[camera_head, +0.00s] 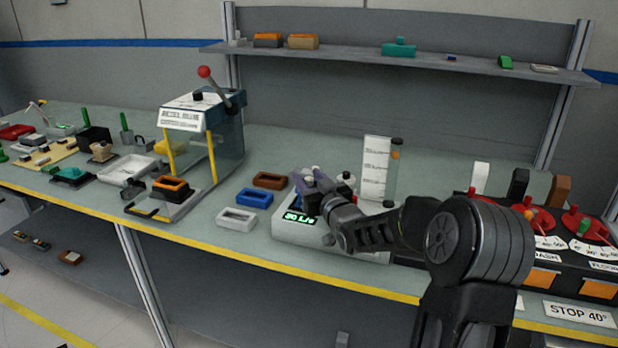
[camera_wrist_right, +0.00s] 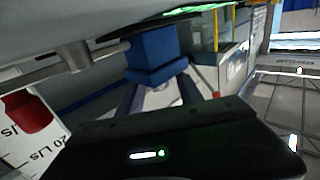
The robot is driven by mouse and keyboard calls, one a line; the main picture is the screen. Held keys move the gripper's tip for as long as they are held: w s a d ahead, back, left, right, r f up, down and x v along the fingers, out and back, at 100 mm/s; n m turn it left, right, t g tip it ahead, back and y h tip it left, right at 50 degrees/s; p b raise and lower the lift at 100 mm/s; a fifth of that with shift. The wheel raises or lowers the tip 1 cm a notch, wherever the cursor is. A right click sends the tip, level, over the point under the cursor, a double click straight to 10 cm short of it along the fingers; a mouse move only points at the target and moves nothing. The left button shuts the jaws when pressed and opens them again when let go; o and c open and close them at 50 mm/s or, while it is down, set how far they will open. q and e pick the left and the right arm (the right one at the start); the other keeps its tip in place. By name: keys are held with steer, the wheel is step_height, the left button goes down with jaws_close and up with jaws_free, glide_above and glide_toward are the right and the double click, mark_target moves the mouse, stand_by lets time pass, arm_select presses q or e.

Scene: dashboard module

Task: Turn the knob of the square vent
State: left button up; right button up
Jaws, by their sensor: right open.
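A pale box (camera_head: 285,232) with a green-lit display reading about 30 L/s (camera_head: 299,217) stands near the front edge of the bench in the head view. My right gripper (camera_head: 318,190) is open over this box, and my arm hides much of its top. I cannot tell whether the gripper touches a knob, or which part is the square vent. The right wrist view shows a metal shaft (camera_wrist_right: 76,56) and a white card marked 20 L/s (camera_wrist_right: 38,145) close by. My left gripper is not in view.
A white scale card (camera_head: 375,165) and a clear tube (camera_head: 392,175) stand behind the box. Blue (camera_head: 254,197), brown (camera_head: 270,180) and white (camera_head: 237,219) frames lie left of it. A black panel with red dials (camera_head: 533,217) stands at right.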

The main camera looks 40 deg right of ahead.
jaws_close()
stand_by(0.4)
